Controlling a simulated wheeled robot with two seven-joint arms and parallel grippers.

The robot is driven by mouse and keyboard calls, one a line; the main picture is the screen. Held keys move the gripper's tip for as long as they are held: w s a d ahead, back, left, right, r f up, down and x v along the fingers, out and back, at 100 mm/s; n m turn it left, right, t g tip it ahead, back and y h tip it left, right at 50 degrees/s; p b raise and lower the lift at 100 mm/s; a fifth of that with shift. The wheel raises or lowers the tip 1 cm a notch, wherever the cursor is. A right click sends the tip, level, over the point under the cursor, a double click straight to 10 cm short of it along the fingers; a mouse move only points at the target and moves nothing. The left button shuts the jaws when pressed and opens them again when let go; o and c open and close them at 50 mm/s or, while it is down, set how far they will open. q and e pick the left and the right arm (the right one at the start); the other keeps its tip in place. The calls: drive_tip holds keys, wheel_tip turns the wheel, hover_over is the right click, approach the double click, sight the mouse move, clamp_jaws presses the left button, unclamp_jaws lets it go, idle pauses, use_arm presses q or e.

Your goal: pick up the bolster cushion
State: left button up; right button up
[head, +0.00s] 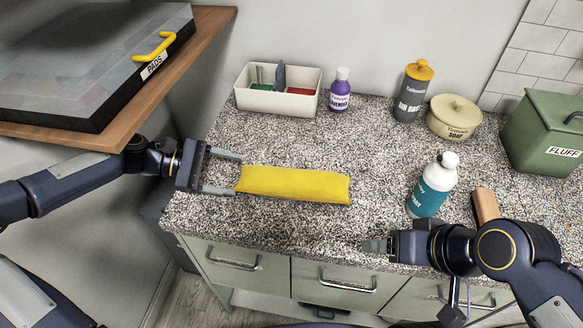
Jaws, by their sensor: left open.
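The bolster cushion is a long yellow block (295,184) lying flat on the speckled counter, left of the middle in the head view. My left gripper (236,173) reaches in from the left and is open. Its two fingers point right, at the cushion's left end, one toward the far side and one toward the near side. I cannot tell if the fingers touch the cushion. My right gripper (376,246) is low at the counter's front edge, right of the cushion and apart from it. Its fingertips look close together, but its opening cannot be made out.
Behind the cushion stand a white divided bin (277,103) and a purple bottle (340,90). A grey canister (412,92), cream soap pot (454,118), green FLUFF box (545,132) and teal-white bottle (433,186) stand right. A wooden shelf (213,30) overhangs the left. Counter around the cushion is clear.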

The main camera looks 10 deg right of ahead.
sight(259, 179)
use_arm(q)
drive_tip(key=shift+w+d+f, duration=0.1)
drive_tip(key=shift+d+f, duration=0.05)
drive_tip(key=shift+d, duration=0.25)
drive_tip(key=p+x, duration=0.1)
drive_tip(key=x, duration=0.6)
drive_tip(key=shift+c, duration=0.5)
drive_tip(key=c, duration=0.5)
